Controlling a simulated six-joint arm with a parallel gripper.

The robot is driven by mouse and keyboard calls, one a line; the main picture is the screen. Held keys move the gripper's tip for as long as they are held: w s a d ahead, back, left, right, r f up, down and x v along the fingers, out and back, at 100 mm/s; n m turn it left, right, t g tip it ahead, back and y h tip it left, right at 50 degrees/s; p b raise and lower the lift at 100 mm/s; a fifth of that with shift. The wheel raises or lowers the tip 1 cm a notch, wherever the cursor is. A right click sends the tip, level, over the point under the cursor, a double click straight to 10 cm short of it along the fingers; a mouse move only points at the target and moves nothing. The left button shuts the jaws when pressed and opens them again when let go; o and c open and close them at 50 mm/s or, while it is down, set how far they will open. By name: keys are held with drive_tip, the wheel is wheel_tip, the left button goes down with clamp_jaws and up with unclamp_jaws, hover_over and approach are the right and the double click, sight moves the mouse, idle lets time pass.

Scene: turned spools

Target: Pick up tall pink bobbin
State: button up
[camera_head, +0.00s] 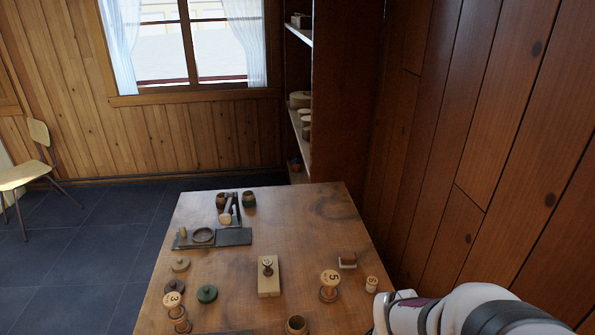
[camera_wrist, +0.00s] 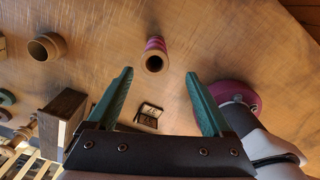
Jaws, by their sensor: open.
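The pink bobbin (camera_wrist: 158,45) shows in the wrist view, its pink side partly visible and its round, pale wooden end with a dark hole facing the camera. My gripper (camera_wrist: 159,73) is open, with its two green fingers spread. The bobbin appears in the gap between the fingertips and a little beyond them, with nothing held. I cannot make out the pink bobbin in the head view, and my gripper is out of that view.
A wooden cup (camera_wrist: 45,47) and a dark wooden box (camera_wrist: 60,115) lie left in the wrist view. In the head view, numbered spools (camera_head: 331,284) and (camera_head: 173,305), a block (camera_head: 269,285) and discs (camera_head: 207,294) stand on the table. A wall borders the right side.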

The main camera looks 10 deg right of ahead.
wheel_tip(320, 180, down, 6)
drive_tip(key=shift+r, duration=0.1)
drive_tip(key=f, duration=0.3)
drive_tip(key=w+f, duration=0.1)
drive_tip(key=f, duration=0.1)
drive_tip(key=shift+d+f, duration=0.25)
clamp_jaws()
